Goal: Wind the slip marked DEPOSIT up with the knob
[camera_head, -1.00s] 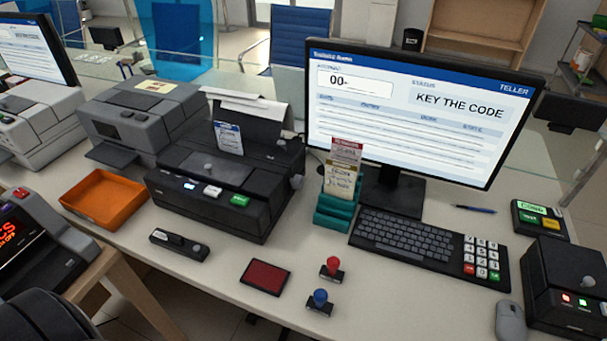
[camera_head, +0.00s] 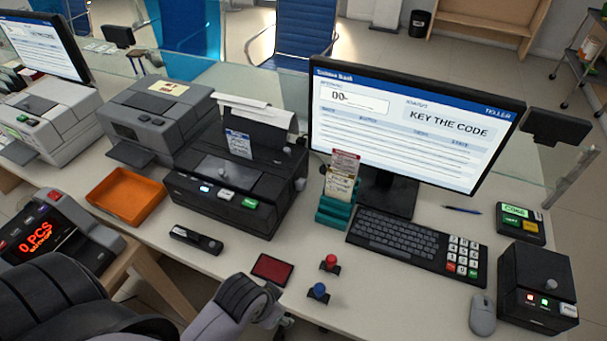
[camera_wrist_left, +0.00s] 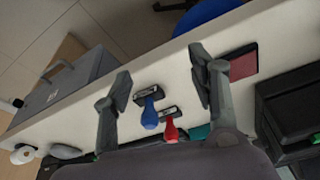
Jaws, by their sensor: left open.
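A small slip with a blue header (camera_head: 239,144) stands upright at the black slip printer (camera_head: 225,190) in the head view; its lettering is too small to read. White paper (camera_head: 256,108) rises from the printer's back. A small grey knob (camera_head: 300,184) shows on the printer's right side. The teal holder (camera_head: 333,212) carries slips with red and yellow headers (camera_head: 342,172). My left gripper (camera_wrist_left: 160,80) is open and empty in the left wrist view, over the counter's front edge near the stamps. In the head view its fingers are mostly hidden behind my arm. My right gripper is out of view.
A blue stamp (camera_head: 318,292), a red stamp (camera_head: 330,262) and a red ink pad (camera_head: 272,268) lie on the front counter. A black handheld device (camera_head: 196,239) and orange tray (camera_head: 126,196) are left. The monitor (camera_head: 410,120) and keyboard (camera_head: 393,235) stand right of the printer.

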